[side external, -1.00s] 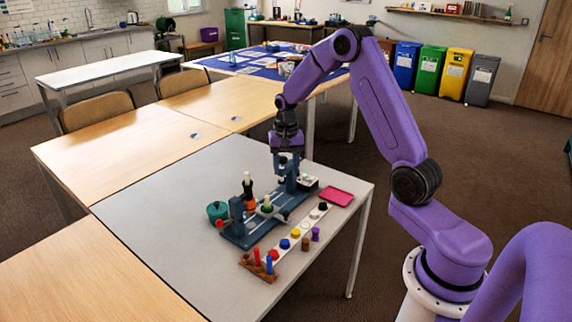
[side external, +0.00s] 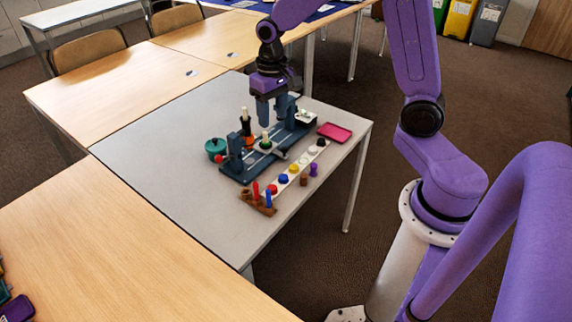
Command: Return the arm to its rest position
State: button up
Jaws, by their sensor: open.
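My gripper (side external: 275,113) is open and points down over the back part of the grey table (side external: 170,160). Its fingers show dark, with no object visible between them. They overlap the back part of a dark blue fixture (side external: 236,172) in the picture, and I cannot tell whether they touch it. My purple arm reaches in from the right and bends down to the gripper. No marked rest position shows.
A green pot (side external: 216,149) and a dark bottle-like piece (side external: 247,128) stand by the fixture. A white strip (side external: 297,167) holds coloured knobs. A pink tray (side external: 335,132) lies at the right. A brown rack (side external: 257,201) holds red and blue pegs. The table's left part is clear.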

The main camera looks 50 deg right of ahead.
jog(key=s+a+r+n, duration=0.2)
jog(key=s+n, duration=0.5)
jog(key=s, duration=0.6)
jog(key=s+a+r+n, duration=0.2)
jog(key=s+n, duration=0.5)
jog(key=s, duration=0.6)
jog(key=shift+a, duration=0.9)
